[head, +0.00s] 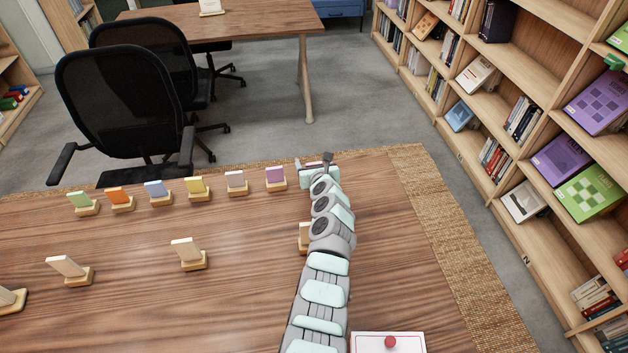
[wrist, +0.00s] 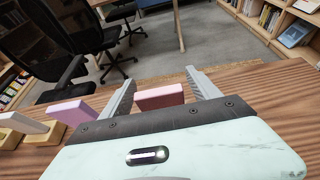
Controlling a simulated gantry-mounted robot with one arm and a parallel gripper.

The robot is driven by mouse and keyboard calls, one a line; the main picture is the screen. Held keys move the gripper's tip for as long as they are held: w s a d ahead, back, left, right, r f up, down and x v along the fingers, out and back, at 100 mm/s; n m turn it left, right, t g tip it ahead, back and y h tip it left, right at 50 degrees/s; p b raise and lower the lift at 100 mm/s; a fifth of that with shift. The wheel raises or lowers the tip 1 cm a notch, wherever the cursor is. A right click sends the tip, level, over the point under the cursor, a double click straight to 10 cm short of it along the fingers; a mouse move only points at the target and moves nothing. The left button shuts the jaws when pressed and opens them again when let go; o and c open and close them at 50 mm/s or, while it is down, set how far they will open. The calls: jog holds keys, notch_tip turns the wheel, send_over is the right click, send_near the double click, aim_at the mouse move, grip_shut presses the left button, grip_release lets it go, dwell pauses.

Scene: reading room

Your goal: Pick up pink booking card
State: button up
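The pink booking card (wrist: 160,97) stands upright between the two fingers of my gripper (wrist: 161,80) in the wrist view. The fingers are apart, with a visible gap on the card's right side, so my gripper is open around it. The card's lower part is hidden by my gripper body. In the head view my gripper (head: 317,165) is at the right end of the far row of cards, near the table's far edge. The pink card is mostly hidden there behind my arm.
A purple card (head: 276,175) in a wooden stand is close to my gripper's left. Yellow (head: 195,185), blue (head: 156,188), orange (head: 119,196) and green (head: 79,200) cards continue the row. A white box with a red button (head: 389,342) is at the near edge. Chairs and bookshelves surround the table.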

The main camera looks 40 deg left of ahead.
jog(key=c, duration=1.5)
jog(key=shift+o, duration=0.2)
jog(key=shift+r, duration=0.1)
